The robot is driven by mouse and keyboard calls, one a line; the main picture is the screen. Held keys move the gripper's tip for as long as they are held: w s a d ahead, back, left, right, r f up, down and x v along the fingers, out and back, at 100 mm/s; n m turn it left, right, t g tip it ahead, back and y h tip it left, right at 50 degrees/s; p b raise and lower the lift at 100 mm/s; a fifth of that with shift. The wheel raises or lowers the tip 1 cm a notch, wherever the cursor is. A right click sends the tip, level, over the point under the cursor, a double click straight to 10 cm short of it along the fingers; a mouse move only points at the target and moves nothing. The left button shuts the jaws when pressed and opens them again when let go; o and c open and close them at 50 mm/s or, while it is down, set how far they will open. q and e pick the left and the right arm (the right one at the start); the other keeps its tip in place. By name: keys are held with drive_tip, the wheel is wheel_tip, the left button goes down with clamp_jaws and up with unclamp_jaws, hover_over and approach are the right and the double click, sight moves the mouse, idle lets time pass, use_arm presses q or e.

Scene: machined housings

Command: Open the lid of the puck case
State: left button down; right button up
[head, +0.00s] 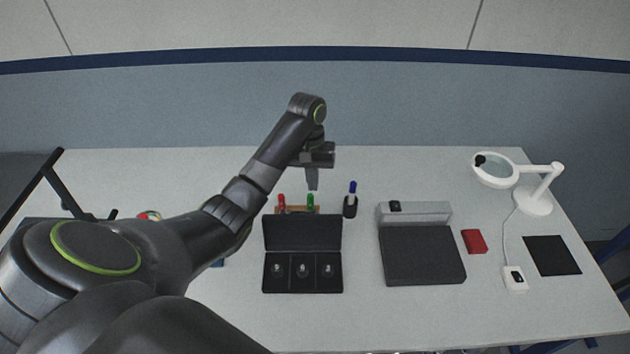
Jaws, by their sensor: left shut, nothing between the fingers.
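The black puck case (303,288) lies on the table in front of me. Its lid (302,232) stands open, swung to the far side, with its dark inner face showing. Several small round silvery pieces, in a row, show in the near half of the case. My left gripper (313,187) is shut and empty. It points down beyond the far edge of the lid, just over the green-topped marker, and looks clear of the case. My right gripper is out of view.
An orange-brown rack (297,209) with a red and a green marker (310,202) stands behind the lid. A dark cup with a blue marker (350,205) is beside it. Right are a grey machine with a black plate (422,258), a red block (474,241) and a magnifier lamp (533,203).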

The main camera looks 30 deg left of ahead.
sight(303, 228)
use_arm(q)
wheel_tip(303, 228, down, 8)
drive_tip(key=d+p, duration=0.1)
drive_tip(key=shift+s+r, duration=0.2)
drive_tip(key=shift+r, duration=0.05)
drive_tip(key=shift+w, duration=0.1)
